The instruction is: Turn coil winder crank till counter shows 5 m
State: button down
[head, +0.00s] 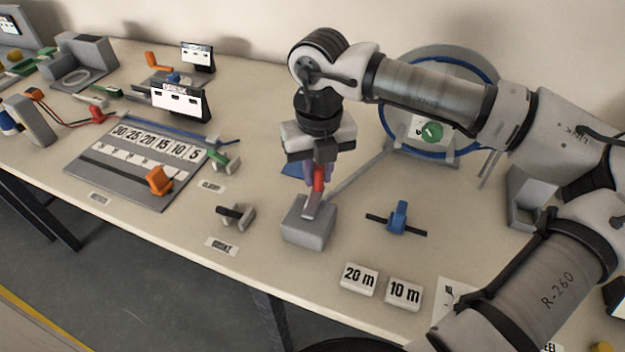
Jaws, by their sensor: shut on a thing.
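My gripper (319,172) points down over the middle of the table and is shut on a red handle (318,183). The handle has a grey lower part that meets the top of a grey block (308,228); I cannot tell whether it is attached or only resting there. A large wheel with a blue rim (387,118), likely the coil winder, stands at the back right, partly hidden behind my arm. A green round knob (432,132) shows at its front by a white plate. No counter reading is legible.
White cards reading "20 m" (359,279) and "10 m" (404,292) lie at the front. A blue clamp-like part (397,218) sits right of the block. A grey board (135,187) with numbers 30 to 5 and an orange part (159,180) lies left.

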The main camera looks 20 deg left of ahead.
jog(key=shift+d+m+b, duration=0.2)
jog(key=shift+m+b, duration=0.2)
jog(key=shift+m, duration=0.1)
jog(key=c, duration=1.3)
grip_release()
notch_tip(320, 180, up, 14)
jog(key=b, duration=0.1)
jog(key=shift+f, duration=0.1)
dwell(0.8)
